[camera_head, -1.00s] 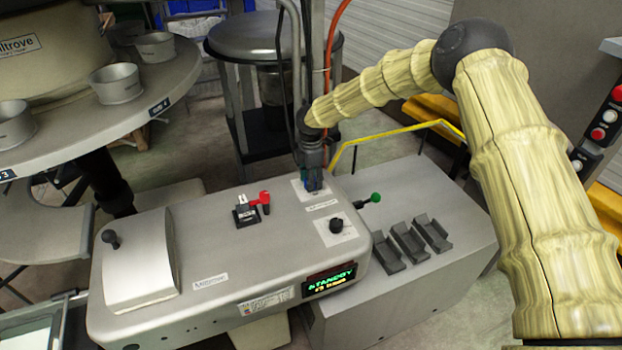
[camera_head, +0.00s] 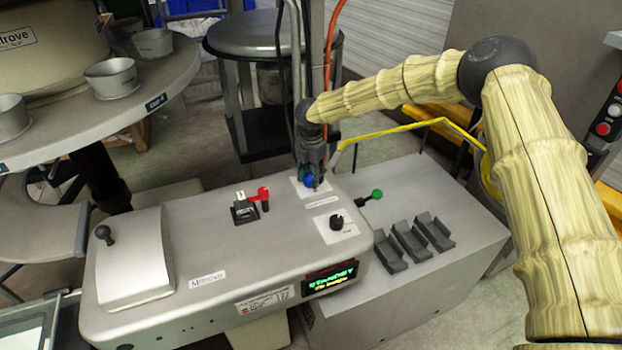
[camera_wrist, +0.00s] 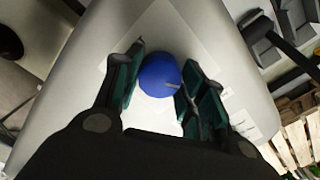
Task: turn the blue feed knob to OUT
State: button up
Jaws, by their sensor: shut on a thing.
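The blue feed knob (camera_head: 308,180) stands on a white label plate at the back right of the grey machine's top (camera_head: 225,235). In the wrist view the knob (camera_wrist: 159,76) is round and blue, with a pale pointer line toward its lower right. My gripper (camera_head: 312,180) points down over the knob. In the wrist view its dark green fingers (camera_wrist: 160,85) lie on both sides of the knob, shut on it. The fingers hide part of the label plate, and I cannot read any OUT mark.
A red lever (camera_head: 263,195), a black knob (camera_head: 336,222) and a green-tipped lever (camera_head: 376,194) are near the blue knob. A lit display (camera_head: 331,278) reads STANDBY. Black holders (camera_head: 412,240) sit to the right. A yellow rail (camera_head: 400,130) runs behind.

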jog(key=n, duration=0.3)
jog(key=shift+n+b, duration=0.4)
jog(key=n, duration=0.3)
jog(key=shift+n, duration=0.3)
jog(key=n, duration=0.3)
jog(key=shift+n+b, duration=0.3)
jog(key=shift+n, duration=0.1)
jog(key=n, duration=1.1)
jog(key=shift+n, duration=0.3)
jog(key=n, duration=0.3)
jog(key=shift+n, duration=2)
